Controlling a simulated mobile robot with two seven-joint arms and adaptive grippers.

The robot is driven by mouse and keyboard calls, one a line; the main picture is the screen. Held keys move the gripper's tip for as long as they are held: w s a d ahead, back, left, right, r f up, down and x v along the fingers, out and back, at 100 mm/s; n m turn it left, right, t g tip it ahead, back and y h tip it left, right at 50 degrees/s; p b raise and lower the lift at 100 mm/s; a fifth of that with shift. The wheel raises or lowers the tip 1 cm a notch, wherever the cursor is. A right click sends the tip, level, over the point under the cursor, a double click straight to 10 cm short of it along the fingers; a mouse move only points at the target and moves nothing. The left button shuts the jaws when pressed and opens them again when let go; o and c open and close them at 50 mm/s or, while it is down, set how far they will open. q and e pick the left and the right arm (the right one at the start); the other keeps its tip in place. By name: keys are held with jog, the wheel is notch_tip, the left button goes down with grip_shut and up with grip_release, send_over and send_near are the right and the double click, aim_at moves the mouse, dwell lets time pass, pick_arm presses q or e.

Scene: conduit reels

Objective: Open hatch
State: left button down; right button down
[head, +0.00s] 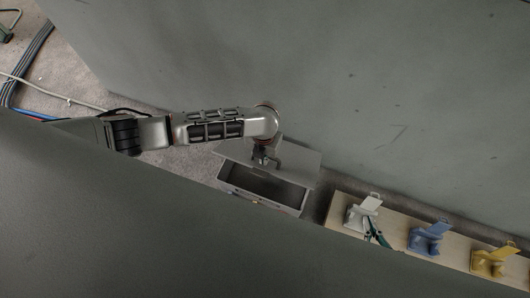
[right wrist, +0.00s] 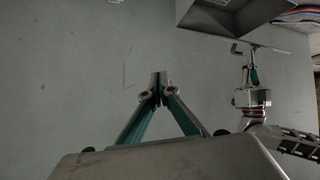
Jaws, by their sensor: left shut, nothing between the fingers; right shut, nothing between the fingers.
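A grey box (head: 299,209) stands low against the wall, its dark inside showing from above. Its flat grey hatch (head: 301,161) is at the far side of the opening, raised off the front part. My left gripper (head: 262,160) is shut and empty, over the hatch and opening; I cannot tell if it touches. My right gripper (right wrist: 159,82) is shut and empty, apart from the box. In the head view my right gripper (head: 372,229) shows partly.
A wooden board (head: 396,238) right of the box carries a white holder (head: 358,217), a blue one (head: 428,240) and a yellow one (head: 492,262). A large grey wall (head: 350,80) stands behind. A grey surface fills the foreground. Cables (head: 29,65) run at far left.

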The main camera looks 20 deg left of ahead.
dwell(0.4)
pick_arm(q)
jog(key=shift+w+r, duration=0.35)
jog(key=shift+w, duration=0.1)
jog(key=w+r, duration=0.5)
jog(key=w, duration=0.6)
jog(key=shift+d+r, duration=0.2)
jog(key=shift+r, duration=0.15)
pick_arm(e)
jog(key=shift+r, duration=0.2)
pick_arm(q)
jog(key=shift+r, duration=0.1)
pick_arm(e)
jog(key=shift+f, duration=0.2)
